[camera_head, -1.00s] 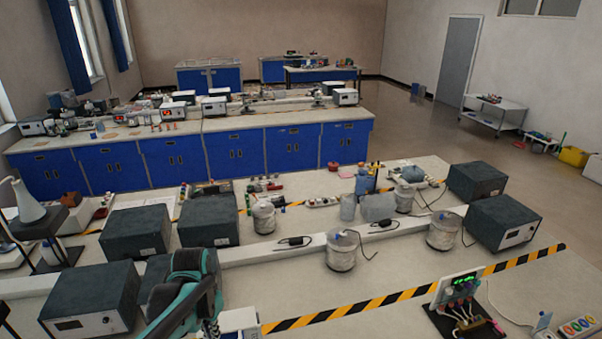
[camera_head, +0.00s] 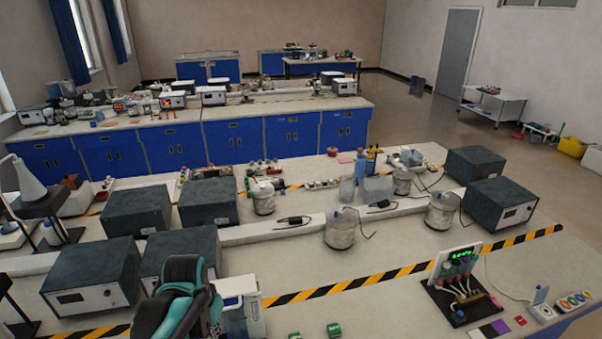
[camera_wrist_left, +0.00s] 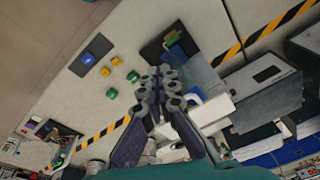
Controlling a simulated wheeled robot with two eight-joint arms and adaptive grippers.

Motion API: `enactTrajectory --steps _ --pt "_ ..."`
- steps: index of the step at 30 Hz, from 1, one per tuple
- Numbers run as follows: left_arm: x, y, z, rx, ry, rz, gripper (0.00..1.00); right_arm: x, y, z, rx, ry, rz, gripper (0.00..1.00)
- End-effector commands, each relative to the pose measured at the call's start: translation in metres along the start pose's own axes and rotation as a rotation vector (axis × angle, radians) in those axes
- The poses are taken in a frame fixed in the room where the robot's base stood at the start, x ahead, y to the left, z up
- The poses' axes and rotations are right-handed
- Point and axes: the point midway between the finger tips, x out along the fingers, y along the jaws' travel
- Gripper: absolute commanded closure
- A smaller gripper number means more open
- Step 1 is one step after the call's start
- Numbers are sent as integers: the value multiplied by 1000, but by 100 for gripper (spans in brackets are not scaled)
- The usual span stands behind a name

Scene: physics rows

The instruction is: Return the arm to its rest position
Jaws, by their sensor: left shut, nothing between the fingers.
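My left arm (camera_head: 183,298), teal and black, rises at the bottom edge of the head view, left of the middle. It stands in front of a dark-topped box instrument and beside a white device (camera_head: 240,308). In the left wrist view my left gripper (camera_wrist_left: 165,78) has its two dark fingers meeting at the tips. Nothing is held between them. The fingers appear above the bench, close to the white device in the picture. My right gripper is not in either view.
Dark-topped instruments (camera_head: 90,282) crowd the bench's left side. Green blocks (camera_head: 333,330) lie at the front. Yellow-black tape (camera_head: 400,273) crosses the bench. A circuit board with a lit green display (camera_head: 458,285) stands at right. The bench between is mostly clear.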

Motion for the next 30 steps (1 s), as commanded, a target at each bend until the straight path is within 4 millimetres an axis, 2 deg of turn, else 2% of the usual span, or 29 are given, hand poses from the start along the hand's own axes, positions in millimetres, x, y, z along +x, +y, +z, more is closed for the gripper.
enactTrajectory --steps 1,5,12,16,21,30 --pt "14 4 7 -9 21 -5 100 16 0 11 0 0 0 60" --pt "37 13 23 -39 92 -20 100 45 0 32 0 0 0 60" --pt "101 36 64 -122 280 -42 100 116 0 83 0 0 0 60" --pt "132 46 82 -161 372 -43 100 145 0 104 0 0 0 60" --pt "154 52 94 -195 449 -39 100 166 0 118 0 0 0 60" --pt "156 54 96 -205 473 -37 100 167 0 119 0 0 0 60"
